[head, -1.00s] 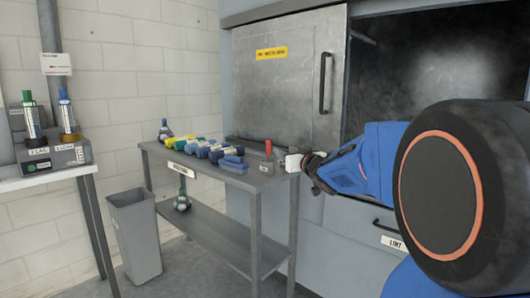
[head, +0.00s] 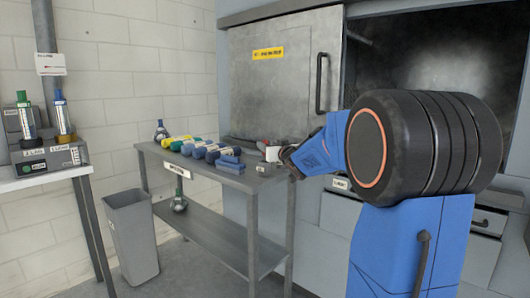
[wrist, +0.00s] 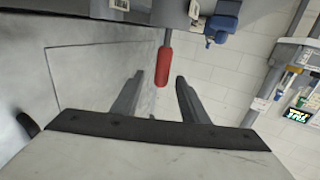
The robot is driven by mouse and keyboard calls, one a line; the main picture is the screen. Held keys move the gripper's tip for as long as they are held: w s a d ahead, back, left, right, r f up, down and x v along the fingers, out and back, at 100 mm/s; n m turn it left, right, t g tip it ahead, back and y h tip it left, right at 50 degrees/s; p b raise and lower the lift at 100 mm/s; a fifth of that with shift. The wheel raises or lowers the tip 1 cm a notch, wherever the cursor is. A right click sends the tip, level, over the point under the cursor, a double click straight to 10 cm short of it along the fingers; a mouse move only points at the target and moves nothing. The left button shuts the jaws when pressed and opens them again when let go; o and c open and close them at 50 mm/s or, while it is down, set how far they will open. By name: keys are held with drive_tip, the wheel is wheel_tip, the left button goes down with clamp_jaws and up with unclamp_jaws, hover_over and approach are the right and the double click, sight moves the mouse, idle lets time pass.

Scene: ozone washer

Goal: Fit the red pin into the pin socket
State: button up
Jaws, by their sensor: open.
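The red pin (wrist: 163,65) shows in the wrist view as a red grip on a thin grey shaft, standing out from the grey table surface at the top of this turned picture. In the head view its red top (head: 264,142) shows at the right end of the table, just behind my gripper (head: 272,154). My gripper, also seen in the wrist view (wrist: 157,80), is open and empty. Its two fingers lie on either side of the red grip in the picture, with clear gaps. I cannot make out the pin socket for certain.
The grey table (head: 225,210) carries a row of coloured items and a blue block (head: 230,163) left of my gripper. The steel washer door (head: 270,85) stands behind. A grey bin (head: 132,235) is on the floor at the left.

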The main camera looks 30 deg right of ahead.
drive_tip(key=w, duration=0.3)
drive_tip(key=shift+w+d, duration=0.1)
drive_tip(key=shift+w, duration=0.05)
clamp_jaws()
drive_tip(key=shift+r, duration=0.1)
wheel_tip(320, 180, up, 19)
idle(1.9)
